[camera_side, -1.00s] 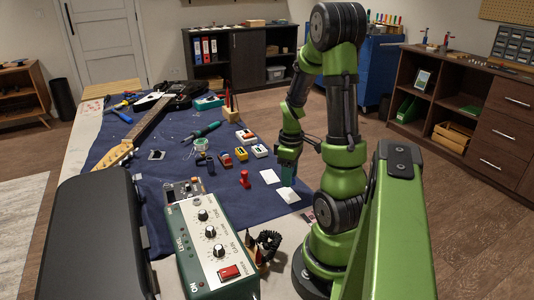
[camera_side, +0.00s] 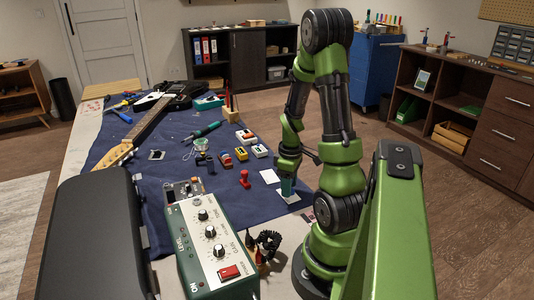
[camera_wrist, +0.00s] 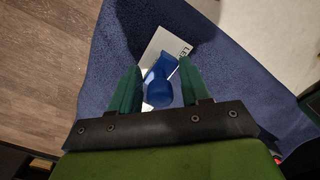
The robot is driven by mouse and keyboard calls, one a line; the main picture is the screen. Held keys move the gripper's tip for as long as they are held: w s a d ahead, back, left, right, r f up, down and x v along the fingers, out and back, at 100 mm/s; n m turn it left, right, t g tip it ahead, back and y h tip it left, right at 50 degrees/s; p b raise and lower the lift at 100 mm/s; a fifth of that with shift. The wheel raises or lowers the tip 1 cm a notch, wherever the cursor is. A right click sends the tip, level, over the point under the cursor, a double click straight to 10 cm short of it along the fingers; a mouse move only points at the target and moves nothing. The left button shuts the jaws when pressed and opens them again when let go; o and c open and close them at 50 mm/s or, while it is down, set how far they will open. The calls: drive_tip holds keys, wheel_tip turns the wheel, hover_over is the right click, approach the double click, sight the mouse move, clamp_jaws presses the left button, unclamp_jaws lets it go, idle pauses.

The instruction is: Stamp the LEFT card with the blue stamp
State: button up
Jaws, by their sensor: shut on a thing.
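My gripper (camera_side: 288,187) is shut on the blue stamp (camera_wrist: 160,88), whose rounded blue end shows between the green fingers in the wrist view. In the side view the fingers hide most of the stamp. A white card (camera_side: 284,198) lies directly under my gripper; in the wrist view this card (camera_wrist: 159,45) bears black letters starting "LE", partly covered by the stamp and fingers. The stamp is low over the card; I cannot tell whether it touches. A second white card (camera_side: 269,176) lies just behind, clear of my gripper.
A red stamp (camera_side: 245,179) stands on the blue mat (camera_side: 222,188), left of the cards. Small coloured boxes (camera_side: 241,153) lie farther back. A guitar (camera_side: 150,120) lies at the back left.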

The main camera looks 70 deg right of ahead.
drive_tip(key=shift+f, duration=0.55)
idle(0.6)
drive_tip(key=shift+r, duration=0.1)
idle(0.4)
drive_tip(key=shift+r, duration=3.45)
